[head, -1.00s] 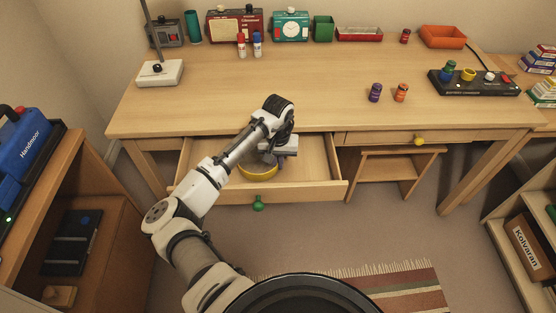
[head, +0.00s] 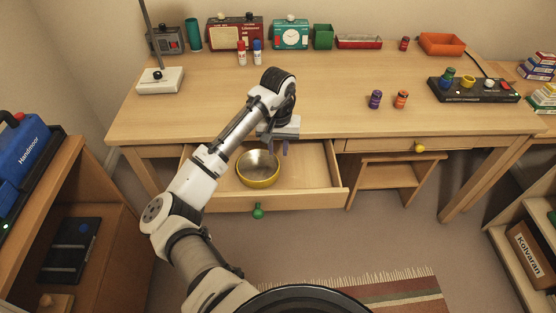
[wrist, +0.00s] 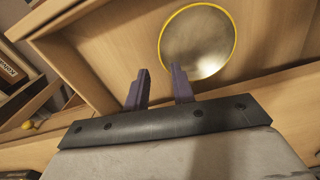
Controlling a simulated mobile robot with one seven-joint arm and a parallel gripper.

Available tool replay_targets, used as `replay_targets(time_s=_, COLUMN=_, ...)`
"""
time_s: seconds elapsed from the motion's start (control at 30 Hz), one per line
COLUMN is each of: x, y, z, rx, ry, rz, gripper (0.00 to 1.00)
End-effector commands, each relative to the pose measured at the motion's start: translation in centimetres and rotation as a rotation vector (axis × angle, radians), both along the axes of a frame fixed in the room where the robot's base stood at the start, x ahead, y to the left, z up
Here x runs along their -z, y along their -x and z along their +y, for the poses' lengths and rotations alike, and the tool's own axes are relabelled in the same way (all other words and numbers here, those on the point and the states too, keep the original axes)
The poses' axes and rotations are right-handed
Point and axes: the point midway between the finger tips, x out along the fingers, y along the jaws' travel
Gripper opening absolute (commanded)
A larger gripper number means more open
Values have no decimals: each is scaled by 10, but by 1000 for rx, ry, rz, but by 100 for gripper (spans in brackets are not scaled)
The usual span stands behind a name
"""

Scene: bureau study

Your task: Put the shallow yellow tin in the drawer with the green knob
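The shallow yellow tin (head: 258,168) sits inside the open drawer (head: 312,178), left of the drawer's middle. It is round, with a yellow rim and side and a bare metal inside. The drawer has a green knob (head: 258,211) on its front. My gripper (head: 280,146) is above the back of the drawer. In the wrist view my gripper's two dark fingers (wrist: 160,82) are spread with nothing between them.
A shut drawer with a yellow knob (head: 420,147) is to the right. A purple jar (head: 375,99) and an orange jar (head: 401,99) stand on the desk (head: 330,85). A lamp base (head: 160,80) is at the left. The desk's front edge lies close to my gripper.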

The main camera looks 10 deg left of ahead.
Motion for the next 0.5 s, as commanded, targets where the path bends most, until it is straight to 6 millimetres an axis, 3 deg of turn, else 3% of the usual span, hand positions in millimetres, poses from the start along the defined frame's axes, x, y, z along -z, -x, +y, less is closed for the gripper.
replay_targets(time_s=0.2, x=-24, y=0, z=0, rx=-1, ry=1, rz=1, gripper=25)
replay_targets(time_s=0.5, x=-29, y=-1, z=-1, rx=0, ry=2, rz=-4, gripper=25)
